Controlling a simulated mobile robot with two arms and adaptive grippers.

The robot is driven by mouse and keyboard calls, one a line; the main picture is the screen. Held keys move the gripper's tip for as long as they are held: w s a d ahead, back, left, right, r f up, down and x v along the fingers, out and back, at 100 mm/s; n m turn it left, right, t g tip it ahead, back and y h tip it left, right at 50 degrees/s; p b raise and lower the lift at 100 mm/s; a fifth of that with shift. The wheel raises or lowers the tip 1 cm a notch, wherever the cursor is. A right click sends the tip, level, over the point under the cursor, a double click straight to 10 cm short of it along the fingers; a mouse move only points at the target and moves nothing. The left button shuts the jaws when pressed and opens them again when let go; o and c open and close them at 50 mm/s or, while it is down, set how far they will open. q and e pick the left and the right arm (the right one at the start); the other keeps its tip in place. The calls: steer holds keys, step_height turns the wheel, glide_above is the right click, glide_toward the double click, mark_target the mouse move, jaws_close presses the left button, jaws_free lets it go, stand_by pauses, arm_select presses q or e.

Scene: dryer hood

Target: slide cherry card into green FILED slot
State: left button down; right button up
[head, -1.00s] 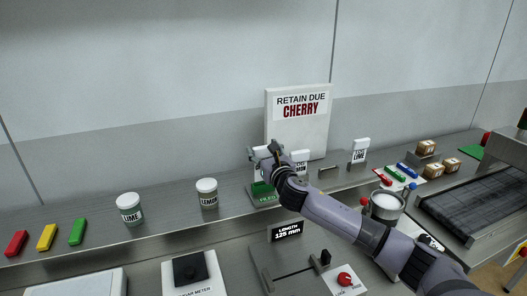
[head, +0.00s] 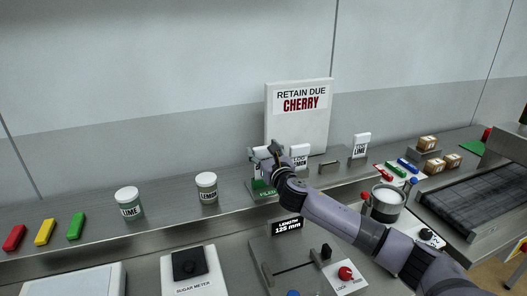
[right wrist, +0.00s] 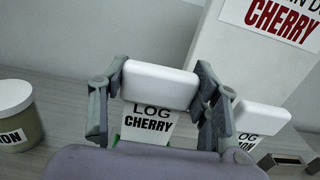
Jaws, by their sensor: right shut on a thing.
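The cherry card (right wrist: 149,123), white with a thick white top and the words LOG CHERRY, is between the fingers of my right gripper (right wrist: 158,100) in the right wrist view. The gripper is shut on its thick top, and the card looks upright. In the head view my right gripper (head: 266,154) is above the green FILED slot (head: 262,188) on the shelf. The card's lower edge is at or just over the slot; I cannot tell whether it is inside. A bit of green shows beside the card's foot in the wrist view. My left gripper is not in view.
The lemon card (head: 299,156) stands close on the right, the lime card (head: 361,146) farther right. A RETAIN DUE CHERRY board (head: 298,118) stands behind. The lemon jar (head: 207,188) and lime jar (head: 129,203) stand left, with free shelf between.

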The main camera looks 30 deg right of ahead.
steer(key=shift+f+b, duration=0.55)
steer(key=shift+f, duration=0.5)
steer(key=o, duration=1.2)
steer(key=shift+r, duration=0.1)
steer(key=v, duration=1.2)
